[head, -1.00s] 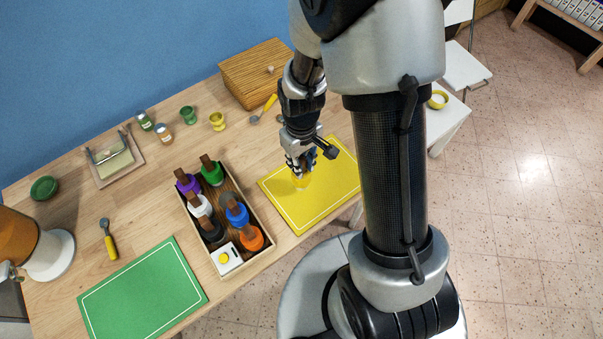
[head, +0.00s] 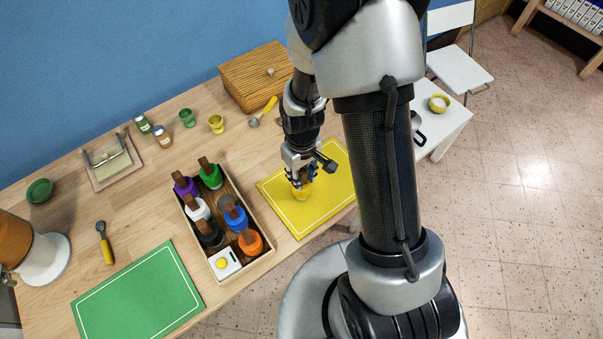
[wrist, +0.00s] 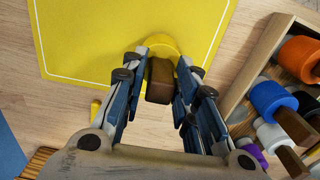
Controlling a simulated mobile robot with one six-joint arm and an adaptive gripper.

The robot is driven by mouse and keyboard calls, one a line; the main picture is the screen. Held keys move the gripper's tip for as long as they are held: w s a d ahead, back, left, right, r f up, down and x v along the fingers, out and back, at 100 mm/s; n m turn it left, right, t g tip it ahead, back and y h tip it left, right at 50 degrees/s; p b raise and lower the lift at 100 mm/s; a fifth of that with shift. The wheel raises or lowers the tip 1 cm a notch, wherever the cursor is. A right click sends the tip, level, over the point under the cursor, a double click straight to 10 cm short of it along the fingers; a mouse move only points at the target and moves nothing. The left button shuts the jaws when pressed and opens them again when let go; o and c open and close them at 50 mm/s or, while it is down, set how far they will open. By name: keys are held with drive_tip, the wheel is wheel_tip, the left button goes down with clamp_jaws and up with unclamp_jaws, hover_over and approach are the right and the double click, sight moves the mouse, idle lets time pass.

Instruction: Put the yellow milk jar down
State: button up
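The yellow milk jar (head: 301,194) is upright on or just above the yellow mat (head: 325,206), near the mat's left side; I cannot tell whether its base touches. My gripper (head: 300,178) comes down on it from above, with its fingers around the jar's brown handle. In the wrist view the brown handle (wrist: 160,80) sits between my two fingers (wrist: 168,70), which look shut on it. Part of the yellow jar (wrist: 158,43) shows beyond the fingertips, over the mat (wrist: 100,40); the fingers hide the rest.
A wooden crate (head: 268,258) with several coloured jars stands left of the mat. A green mat (head: 138,300) lies farther left. A wooden box (head: 250,75) and a yellow-handled utensil (head: 265,110) lie behind. The right part of the yellow mat is clear.

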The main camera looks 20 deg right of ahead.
drive_tip(key=shift+o, duration=1)
drive_tip(key=s+r+m+t+p, duration=0.1)
drive_tip(key=s+r+p, duration=0.15)
drive_tip(key=r, duration=1.05)
drive_tip(key=s+r+m+t+p, duration=0.1)
drive_tip(key=s+r+p, duration=0.15)
drive_tip(key=r, duration=1.05)
drive_tip(key=s+r+m+t, duration=0.1)
drive_tip(key=s+r+t, duration=0.1)
drive_tip(key=s+r, duration=0.6)
drive_tip(key=shift+s+m+t+b, duration=0.3)
drive_tip(key=shift+s+b, duration=0.05)
drive_tip(key=shift+s, duration=0.8)
